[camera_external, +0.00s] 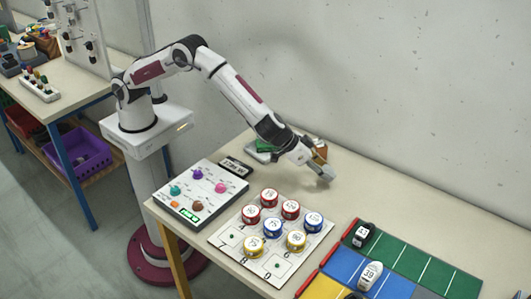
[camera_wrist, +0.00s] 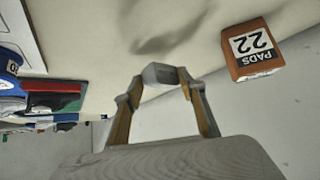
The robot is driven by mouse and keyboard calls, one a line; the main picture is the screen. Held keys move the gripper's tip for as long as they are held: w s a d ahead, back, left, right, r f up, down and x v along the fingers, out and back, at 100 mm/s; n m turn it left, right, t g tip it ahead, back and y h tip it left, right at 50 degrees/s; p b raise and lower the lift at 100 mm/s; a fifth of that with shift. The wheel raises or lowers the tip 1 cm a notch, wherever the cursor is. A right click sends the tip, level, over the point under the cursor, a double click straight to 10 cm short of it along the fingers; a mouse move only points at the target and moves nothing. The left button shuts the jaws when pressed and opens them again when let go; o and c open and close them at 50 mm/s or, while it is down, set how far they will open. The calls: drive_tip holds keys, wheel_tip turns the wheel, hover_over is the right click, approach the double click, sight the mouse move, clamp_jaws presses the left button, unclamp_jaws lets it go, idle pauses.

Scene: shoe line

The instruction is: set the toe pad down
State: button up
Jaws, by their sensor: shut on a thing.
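My gripper (camera_wrist: 160,84) is shut on a small grey piece, which I take to be the toe pad (camera_wrist: 160,72); it sits between the two fingertips in the wrist view. The pad is too small there to make out clearly. A shadow lies on the table beyond the pad in the wrist view; I cannot tell whether the pad touches the table.
A brown box labelled "PADS 22" (camera_wrist: 262,58) stands close by; it also shows in the external view (camera_external: 321,150). A board with coloured round tins (camera_external: 270,240), a knob panel (camera_external: 200,193) and coloured lanes with shoes (camera_external: 420,262) occupy the front. Bare table lies right of my gripper.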

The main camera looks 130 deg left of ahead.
drive_tip(key=shift+f, duration=1.85)
drive_tip(key=shift+f, duration=0.1)
drive_tip(key=o, duration=0.9)
drive_tip(key=shift+c, duration=0.2)
drive_tip(key=shift+v, duration=1.15)
drive_tip(key=v, duration=1)
drive_tip(key=shift+a, duration=0.1)
